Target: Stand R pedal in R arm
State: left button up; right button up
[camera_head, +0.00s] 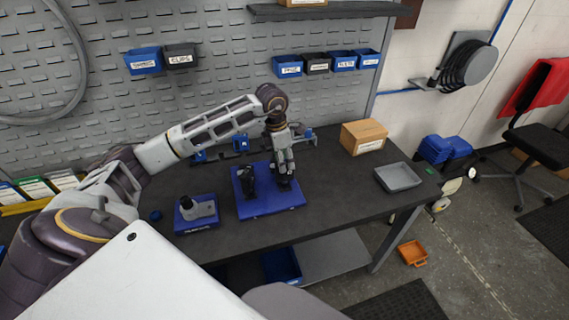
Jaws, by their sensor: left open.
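My left gripper (285,182) reaches down from above over the right part of a blue base plate (270,210) on the dark workbench; it is open. A dark upright part (247,180) stands on this plate, just left of the gripper. A grey part (203,209) with a dark round top sits on a smaller blue holder (197,225) to the left. The labels are too small to read, so I cannot tell which part is the R pedal or the R arm. The gripper hides part of the plate. My right gripper is out of view.
A cardboard box (363,137) and a grey tray (398,178) stand on the right of the workbench (335,190). Small blue fixtures are behind the plate. Labelled bins (289,66) hang on the pegboard. A small dark blue round item (155,215) lies at left.

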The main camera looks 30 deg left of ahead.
pick_arm(q)
notch_tip(320, 180, up, 9)
jog(key=s, duration=0.1)
jog(key=shift+a+r, duration=0.2)
jog(key=shift+a, duration=0.25)
dwell(0.5)
